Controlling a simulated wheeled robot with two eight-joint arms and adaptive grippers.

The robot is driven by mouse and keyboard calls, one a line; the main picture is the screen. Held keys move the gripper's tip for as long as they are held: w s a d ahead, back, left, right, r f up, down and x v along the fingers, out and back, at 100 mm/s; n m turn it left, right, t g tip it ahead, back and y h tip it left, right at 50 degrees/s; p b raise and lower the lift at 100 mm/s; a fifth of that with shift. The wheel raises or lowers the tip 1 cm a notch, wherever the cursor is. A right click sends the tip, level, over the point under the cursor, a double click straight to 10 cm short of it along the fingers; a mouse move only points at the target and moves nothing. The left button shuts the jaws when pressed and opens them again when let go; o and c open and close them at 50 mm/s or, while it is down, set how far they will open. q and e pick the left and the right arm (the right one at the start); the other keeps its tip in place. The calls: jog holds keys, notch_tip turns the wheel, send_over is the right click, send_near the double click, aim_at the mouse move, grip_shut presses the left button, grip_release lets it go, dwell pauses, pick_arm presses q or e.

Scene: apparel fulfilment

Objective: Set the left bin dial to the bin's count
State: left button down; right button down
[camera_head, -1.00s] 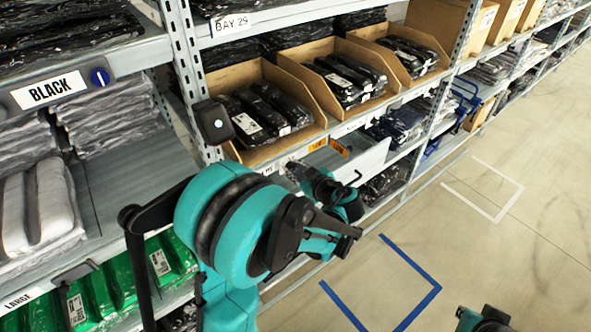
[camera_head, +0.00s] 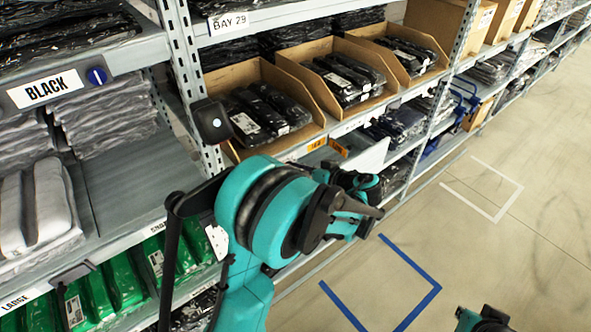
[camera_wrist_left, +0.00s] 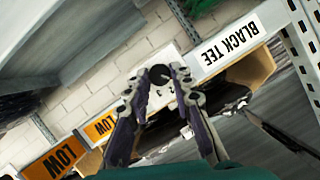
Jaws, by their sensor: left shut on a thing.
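In the left wrist view, my left gripper (camera_wrist_left: 160,88) is shut on a small dark dial knob (camera_wrist_left: 160,74), on a white plate (camera_wrist_left: 150,62) with partly hidden marks. I cannot read the dial's setting. A "BLACK TEE" label (camera_wrist_left: 229,38) is beside the plate. In the head view, the left cardboard bin (camera_head: 222,82) holds several black bagged garments (camera_head: 262,112), partly overlapping. My left gripper (camera_head: 372,198) is low in front of the shelf edge, and my arm hides the dial there. Part of my right arm's end shows at the bottom right edge; its fingers are unclear.
Two more cardboard bins (camera_head: 305,58) stand to the right on the same shelf. Orange "LOW" tags (camera_wrist_left: 55,162) are along the edge. A dark box-shaped device (camera_head: 211,121) is on the upright. The floor (camera_head: 500,235) with blue and white tape is clear.

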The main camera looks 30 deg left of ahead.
pick_arm(q)
jog(key=shift+w+d+f+m+g+y+b, duration=0.15)
jog(key=shift+m+g+y+b, duration=0.35)
jog(key=shift+m, duration=0.85)
jog(key=shift+w+a+f+m+g+y+b, duration=0.1)
jog(key=shift+m+g+y+b, duration=0.2)
jog(key=shift+m+g+y, duration=0.75)
jog(key=shift+m+t+h, duration=0.25)
jog(key=shift+m, duration=0.25)
jog(key=c, duration=1.3)
grip_release()
jog(key=shift+d, duration=0.1)
jog(key=d+r, duration=0.2)
jog(key=d, duration=0.9)
jog(key=shift+s+d, duration=0.25)
jog(key=shift+d, duration=0.1)
